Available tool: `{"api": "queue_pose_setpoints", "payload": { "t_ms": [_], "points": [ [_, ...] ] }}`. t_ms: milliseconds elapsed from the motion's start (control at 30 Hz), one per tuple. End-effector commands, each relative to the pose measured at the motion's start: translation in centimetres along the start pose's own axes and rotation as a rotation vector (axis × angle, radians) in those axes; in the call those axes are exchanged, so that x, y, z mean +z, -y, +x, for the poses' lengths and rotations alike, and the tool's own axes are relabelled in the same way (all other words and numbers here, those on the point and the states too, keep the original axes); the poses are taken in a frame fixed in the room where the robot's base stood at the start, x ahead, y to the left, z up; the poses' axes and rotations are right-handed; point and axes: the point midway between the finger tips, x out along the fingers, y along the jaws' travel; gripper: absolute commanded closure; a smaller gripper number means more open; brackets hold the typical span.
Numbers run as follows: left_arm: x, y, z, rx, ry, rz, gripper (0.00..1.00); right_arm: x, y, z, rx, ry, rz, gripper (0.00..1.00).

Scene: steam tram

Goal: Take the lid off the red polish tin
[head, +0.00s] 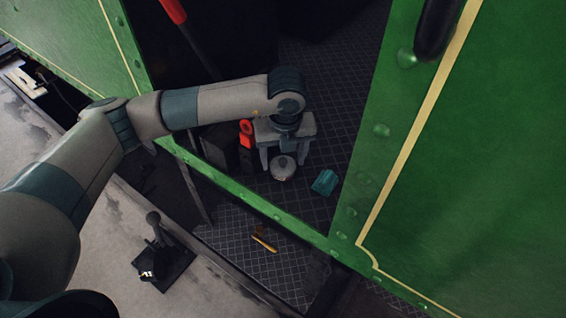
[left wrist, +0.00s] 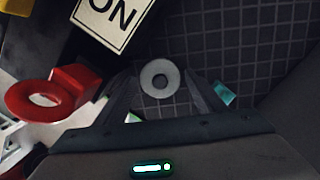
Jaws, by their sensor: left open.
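A round, pale grey piece (head: 283,173) with a small raised middle stands on the dark chequered floor inside the green-sided tram. My left gripper (head: 285,160) points down, open, right over the disc. In the left wrist view its two fingers (left wrist: 162,88) stand on either side of the disc, apart from each other; I cannot tell whether they touch it. My right gripper is not in view.
A red ring-topped thing (head: 246,127) stands close left of the gripper; it also shows in the left wrist view (left wrist: 70,82). A teal block (head: 324,182) lies to the right. A yellow-handled brush (head: 264,240) lies nearer. A green riveted sill (head: 250,197) crosses below my arm.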

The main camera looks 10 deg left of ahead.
Motion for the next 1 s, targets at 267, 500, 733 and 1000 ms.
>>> {"api": "queue_pose_setpoints", "payload": {
  "t_ms": [267,500,733,1000],
  "points": [
    [-0.01,0.00,-0.02,0.000,0.000,0.000,0.39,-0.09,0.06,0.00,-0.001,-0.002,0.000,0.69],
    [-0.01,0.01,-0.03,0.000,0.000,0.000,0.69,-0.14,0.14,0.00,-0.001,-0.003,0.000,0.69],
    [-0.01,0.01,-0.04,0.000,0.000,0.000,0.70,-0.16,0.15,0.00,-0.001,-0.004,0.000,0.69],
    [0.09,0.04,-0.56,0.000,0.000,0.000,0.70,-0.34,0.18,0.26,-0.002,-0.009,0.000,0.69]
  ]
}}
